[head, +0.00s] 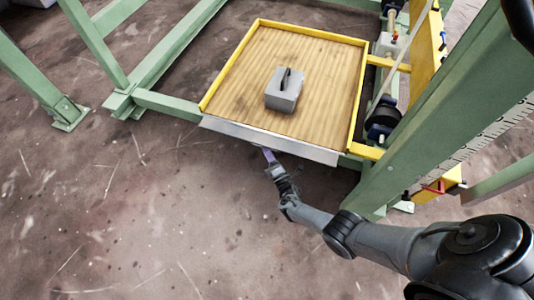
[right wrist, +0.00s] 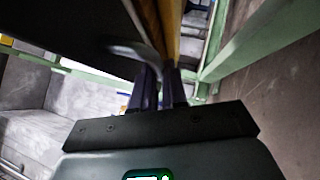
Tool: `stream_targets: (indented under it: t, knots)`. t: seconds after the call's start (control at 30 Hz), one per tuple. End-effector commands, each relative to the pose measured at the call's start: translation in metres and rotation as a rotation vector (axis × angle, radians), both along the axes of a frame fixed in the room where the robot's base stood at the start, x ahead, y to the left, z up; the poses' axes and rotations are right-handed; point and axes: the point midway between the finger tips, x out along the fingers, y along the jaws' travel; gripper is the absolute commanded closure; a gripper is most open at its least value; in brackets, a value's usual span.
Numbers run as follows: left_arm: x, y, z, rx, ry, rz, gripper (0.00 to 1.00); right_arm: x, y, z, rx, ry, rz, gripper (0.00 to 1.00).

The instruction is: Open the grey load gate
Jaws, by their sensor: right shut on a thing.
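The grey load gate (head: 240,134) is a long, flat grey strip along the front edge of the wooden platform (head: 225,95). My right gripper (head: 267,152) reaches up from below to the front of this gate, near its middle. In the right wrist view its two fingers (right wrist: 160,85) are shut on a curved grey handle (right wrist: 138,50), next to a large dark panel (right wrist: 60,25). The exact contact is partly hidden by the fingers. My left gripper does not show.
A grey block with a handle (head: 283,93) stands on the platform. Yellow rims (head: 225,62) border its other sides. A green post (head: 440,110) stands close to my right arm. Yellow and black mechanism parts (head: 384,118) are at the right. The floor in front is clear.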

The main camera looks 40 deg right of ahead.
Motion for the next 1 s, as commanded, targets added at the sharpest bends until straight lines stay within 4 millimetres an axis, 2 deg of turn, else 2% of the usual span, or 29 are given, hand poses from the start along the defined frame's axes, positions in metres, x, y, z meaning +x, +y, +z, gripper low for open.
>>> stream_targets:
  t: [0.83,0.87,1.0]
  knots:
    - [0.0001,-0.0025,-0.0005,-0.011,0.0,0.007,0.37,0.0038,-0.0052,0.0012,-0.065,-0.042,-0.004,1.0]
    - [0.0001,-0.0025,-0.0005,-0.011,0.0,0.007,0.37,0.0038,-0.0052,0.0012,-0.065,-0.042,-0.004,0.86]
    - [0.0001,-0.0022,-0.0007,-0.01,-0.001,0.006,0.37,0.0037,-0.0049,0.001,-0.064,-0.041,-0.003,0.64]
